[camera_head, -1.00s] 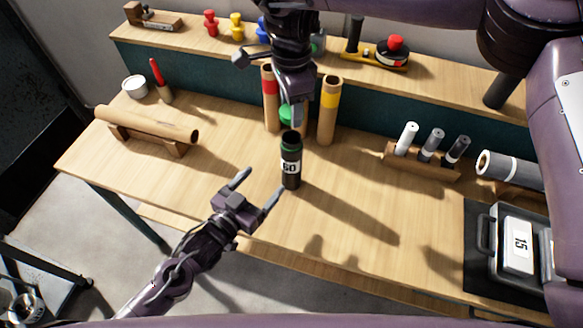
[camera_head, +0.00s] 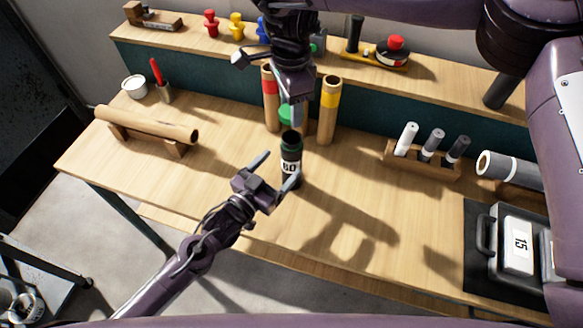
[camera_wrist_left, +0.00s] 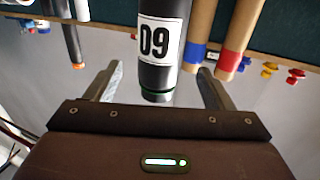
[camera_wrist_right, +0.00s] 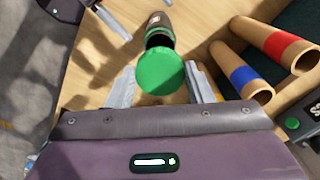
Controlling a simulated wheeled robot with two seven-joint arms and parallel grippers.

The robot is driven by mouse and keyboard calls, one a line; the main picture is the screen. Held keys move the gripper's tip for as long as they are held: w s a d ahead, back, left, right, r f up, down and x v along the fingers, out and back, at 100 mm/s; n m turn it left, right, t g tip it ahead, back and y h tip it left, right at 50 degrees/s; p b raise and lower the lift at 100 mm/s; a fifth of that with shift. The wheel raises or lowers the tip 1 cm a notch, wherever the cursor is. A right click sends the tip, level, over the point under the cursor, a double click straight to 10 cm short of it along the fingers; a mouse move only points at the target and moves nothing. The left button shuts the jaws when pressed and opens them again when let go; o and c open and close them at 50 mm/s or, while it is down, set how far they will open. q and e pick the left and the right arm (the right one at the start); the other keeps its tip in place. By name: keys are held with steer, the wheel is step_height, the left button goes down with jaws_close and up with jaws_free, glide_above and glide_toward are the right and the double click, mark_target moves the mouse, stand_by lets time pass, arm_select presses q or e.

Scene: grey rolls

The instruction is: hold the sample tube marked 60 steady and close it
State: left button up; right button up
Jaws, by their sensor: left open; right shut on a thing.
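The dark sample tube marked 60 (camera_head: 290,158) stands upright on the bench, its top open and a green band below the rim. In the left wrist view the tube (camera_wrist_left: 158,75) appears upside down, between the spread fingers. My left gripper (camera_head: 278,170) is open, low at the tube's near-left side, with no visible grip on it. My right gripper (camera_head: 293,112) is above and behind the tube in the picture, shut on a green cap (camera_head: 286,115). In the right wrist view the cap (camera_wrist_right: 161,71) sits between the fingers, apart from the tube (camera_wrist_right: 157,28).
Cardboard tubes with red (camera_head: 270,100) and yellow (camera_head: 329,105) bands stand behind. A cardboard roll (camera_head: 148,123) lies on a stand at left. The front middle bench is clear.

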arm_select(q)
steer(key=x, duration=0.5)
steer(key=shift+w+d, duration=0.25)
steer(key=shift+w, duration=0.1)
steer(key=c, duration=1.5)
arm_select(e)
glide_above(291, 131)
steer(key=s, duration=0.2)
steer(key=shift+f, duration=2.5)
steer(key=shift+f, duration=0.1)
steer(key=shift+f, duration=0.8)
steer(key=shift+f, duration=0.55)
